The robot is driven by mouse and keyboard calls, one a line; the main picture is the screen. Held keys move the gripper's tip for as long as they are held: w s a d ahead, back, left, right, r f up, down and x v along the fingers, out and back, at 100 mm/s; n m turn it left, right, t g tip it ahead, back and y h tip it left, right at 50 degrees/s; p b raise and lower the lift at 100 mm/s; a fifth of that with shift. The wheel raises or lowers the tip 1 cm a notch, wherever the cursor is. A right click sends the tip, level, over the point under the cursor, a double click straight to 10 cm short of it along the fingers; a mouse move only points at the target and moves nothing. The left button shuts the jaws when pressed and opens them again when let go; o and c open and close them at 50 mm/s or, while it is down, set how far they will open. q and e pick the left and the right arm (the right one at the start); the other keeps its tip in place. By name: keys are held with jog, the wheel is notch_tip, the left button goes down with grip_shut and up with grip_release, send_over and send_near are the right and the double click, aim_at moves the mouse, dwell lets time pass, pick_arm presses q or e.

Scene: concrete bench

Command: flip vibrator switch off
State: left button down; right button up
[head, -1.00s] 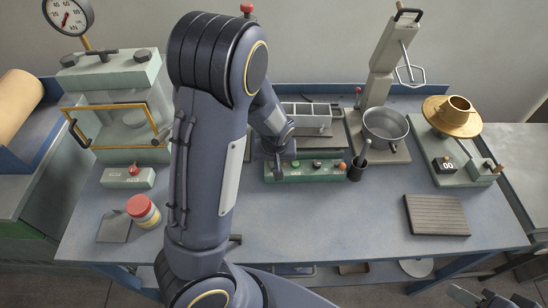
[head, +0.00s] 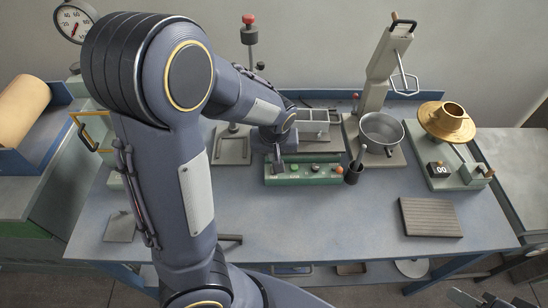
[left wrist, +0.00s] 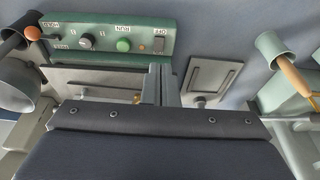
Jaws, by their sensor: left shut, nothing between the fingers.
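The green control box (head: 318,171) sits on the bench below the mould and has a row of controls on its front, with a green button and an orange knob at the right end. In the left wrist view the box (left wrist: 75,31) appears upside down, with the OFF switch (left wrist: 158,44) at its right end beside the green RUN button (left wrist: 123,45). My left gripper (head: 277,158) is shut and empty at the left end of the box, right by the switch; contact cannot be told. My right gripper (head: 488,299) shows only partly at the bottom right edge.
A steel bowl (head: 382,130) and a dark cup (head: 353,173) stand right of the box. A grey three-part mould (head: 315,122) is behind it. A ribbed mat (head: 431,217) lies at right. The front middle of the bench is clear.

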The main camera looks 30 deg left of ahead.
pick_arm(q)
jog(key=shift+s+d+r, duration=0.2)
jog(key=shift+s+r, duration=0.1)
jog(key=shift+r, duration=0.35)
jog(key=shift+s+d+r, duration=0.2)
jog(key=shift+s+r, duration=0.1)
jog(key=shift+r, duration=0.3)
jog(key=shift+s, duration=0.1)
jog(key=s+d+r+m+t+h, duration=0.1)
jog(key=s+r, duration=0.3)
jog(key=s, duration=0.4)
jog(key=s+d+r+m+t+h, duration=0.2)
jog(key=s+d+r+m+h, duration=0.1)
jog(key=s, duration=0.6)
notch_tip(320, 180, up, 2)
jog(key=shift+s+d+m+h, duration=0.25)
jog(key=shift+d+m+h, duration=0.05)
jog(key=shift+d+h, duration=0.35)
